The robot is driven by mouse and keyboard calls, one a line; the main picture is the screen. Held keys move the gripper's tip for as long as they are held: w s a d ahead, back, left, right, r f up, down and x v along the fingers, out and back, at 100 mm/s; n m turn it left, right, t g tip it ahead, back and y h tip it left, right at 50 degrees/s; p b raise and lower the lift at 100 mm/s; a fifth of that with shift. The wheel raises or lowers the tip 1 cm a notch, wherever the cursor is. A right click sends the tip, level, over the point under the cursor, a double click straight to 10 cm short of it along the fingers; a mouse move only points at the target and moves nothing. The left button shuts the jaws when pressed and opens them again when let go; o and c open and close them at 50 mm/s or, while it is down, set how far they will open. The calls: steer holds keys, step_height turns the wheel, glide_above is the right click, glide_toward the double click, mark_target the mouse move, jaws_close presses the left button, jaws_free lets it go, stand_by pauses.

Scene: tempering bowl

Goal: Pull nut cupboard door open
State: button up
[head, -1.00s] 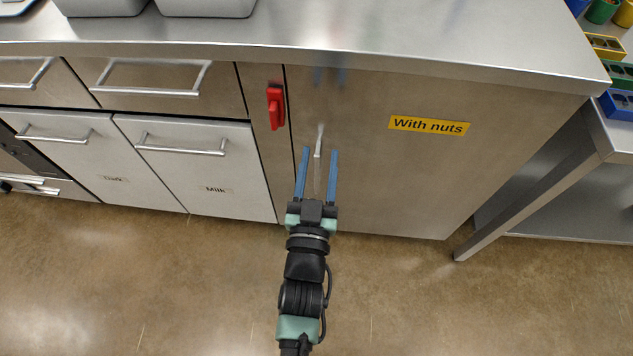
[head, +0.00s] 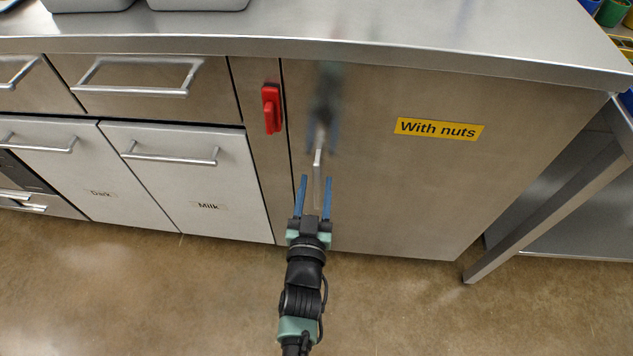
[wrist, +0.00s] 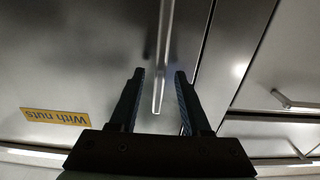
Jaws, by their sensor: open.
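The nut cupboard door (head: 400,185) is a shut, flat metal door with a yellow "With nuts" label (head: 438,129). Its upright bar handle (head: 318,165) is near the door's left edge. My gripper (head: 315,180) is open, with its two blue fingers pointing at the door on either side of the handle's lower part. In the wrist view the handle (wrist: 163,70) comes down from the top and its end lies between the open fingertips (wrist: 159,75). The fingers look apart from the handle on both sides. The head view does not show clearly how deep the handle sits between them.
A red switch (head: 271,109) is on the narrow panel left of the door. Drawers and a "Milk" front (head: 190,175) with bar handles are further left. The steel worktop (head: 330,35) overhangs above. A table leg (head: 540,215) stands at the right. The floor in front is clear.

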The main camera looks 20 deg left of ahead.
steer(key=shift+x, duration=1.05)
jaws_close()
stand_by(0.7)
